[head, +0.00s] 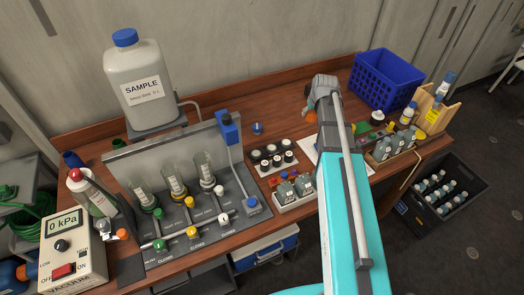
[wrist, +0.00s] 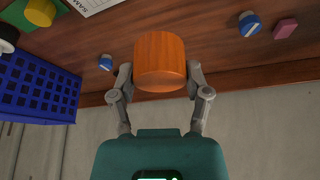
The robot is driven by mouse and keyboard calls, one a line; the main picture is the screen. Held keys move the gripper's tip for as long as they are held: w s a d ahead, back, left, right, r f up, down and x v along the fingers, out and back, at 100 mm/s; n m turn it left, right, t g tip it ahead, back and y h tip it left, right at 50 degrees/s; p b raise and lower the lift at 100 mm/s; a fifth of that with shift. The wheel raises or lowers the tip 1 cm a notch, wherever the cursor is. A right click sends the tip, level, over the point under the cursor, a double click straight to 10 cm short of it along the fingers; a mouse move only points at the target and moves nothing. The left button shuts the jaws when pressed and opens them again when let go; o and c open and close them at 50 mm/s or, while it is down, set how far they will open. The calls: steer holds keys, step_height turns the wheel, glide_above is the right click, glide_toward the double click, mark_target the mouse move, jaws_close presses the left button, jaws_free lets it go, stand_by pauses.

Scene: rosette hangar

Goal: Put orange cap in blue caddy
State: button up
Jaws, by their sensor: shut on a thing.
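The orange cap (wrist: 161,62) is a plain orange cylinder between the two fingertips of my gripper (wrist: 161,76) in the wrist view. The fingers touch it from both sides and it looks raised above the wooden table. In the head view only a small orange patch of the cap (head: 311,117) shows below my gripper (head: 309,108), and my arm hides the rest. The blue caddy (head: 372,85) is a perforated basket at the back right of the table, to the right of my gripper. Its perforated wall (wrist: 38,88) also shows at the left of the wrist view.
Several small vials (head: 270,163) and a bottle rack (head: 293,190) stand left of my arm. A wooden holder with bottles (head: 433,110) stands right of the caddy. A blue knob (head: 257,128) lies on the table. The wall (head: 230,50) is close behind the table.

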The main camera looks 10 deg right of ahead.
steer(key=s+f+b, duration=0.3)
steer(key=s+f, duration=0.1)
steer(key=shift+s+a, duration=0.25)
steer(key=b, duration=0.4)
glide_toward(295, 131)
steer(key=w+f+b, duration=0.1)
steer(key=b, duration=0.4)
steer(key=shift+w+d+f, duration=0.15)
steer(key=shift+w+f, duration=0.15)
steer(key=shift+f, duration=0.05)
steer(key=shift+w+f+b, duration=0.35)
steer(key=shift+f+b, duration=1.65)
